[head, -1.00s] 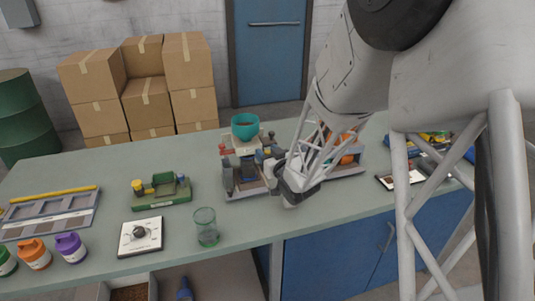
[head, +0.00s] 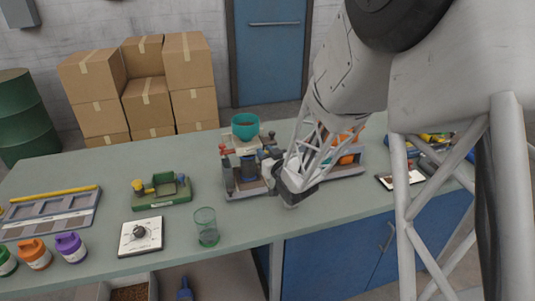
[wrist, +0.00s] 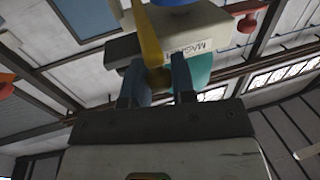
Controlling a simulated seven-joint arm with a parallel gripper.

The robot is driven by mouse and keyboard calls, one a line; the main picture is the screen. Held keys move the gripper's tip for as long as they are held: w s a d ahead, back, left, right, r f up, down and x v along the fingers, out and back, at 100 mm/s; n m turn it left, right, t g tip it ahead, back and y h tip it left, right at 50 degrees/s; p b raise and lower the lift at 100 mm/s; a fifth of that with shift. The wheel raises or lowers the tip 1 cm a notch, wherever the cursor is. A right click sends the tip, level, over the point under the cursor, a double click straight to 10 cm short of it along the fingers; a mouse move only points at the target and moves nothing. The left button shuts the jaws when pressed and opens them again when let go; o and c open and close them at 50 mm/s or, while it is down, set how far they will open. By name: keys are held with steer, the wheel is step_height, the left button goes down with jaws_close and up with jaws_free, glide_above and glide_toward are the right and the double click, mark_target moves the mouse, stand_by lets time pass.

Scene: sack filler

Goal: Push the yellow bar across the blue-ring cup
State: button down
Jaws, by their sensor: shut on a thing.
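The yellow bar (wrist: 150,45) runs down between the two fingers of my gripper (wrist: 158,82) in the wrist view, and the fingers are shut on it. In the head view my gripper (head: 270,172) is at the right side of the sack filler (head: 235,192), and the bar cannot be made out there. A blue rounded part (wrist: 178,3) shows at the top edge of the wrist view, beyond the grey labelled block (wrist: 185,42). I cannot tell whether it is the blue-ring cup.
A teal hopper (head: 245,128) tops the filler, with a red knob (head: 223,149) at its left. A green fixture (head: 162,192), a dial plate (head: 141,236) and a clear glass (head: 206,228) stand to the left. Bare bench lies between them.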

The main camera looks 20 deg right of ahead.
steer(key=a, duration=1)
steer(key=shift+a, duration=0.1)
steer(key=c, duration=0.9)
jaws_free()
steer(key=shift+c, duration=0.2)
steer(key=shift+s, duration=0.1)
steer(key=v, duration=0.7)
steer(key=shift+s, duration=0.3)
steer(key=shift+r, duration=0.15)
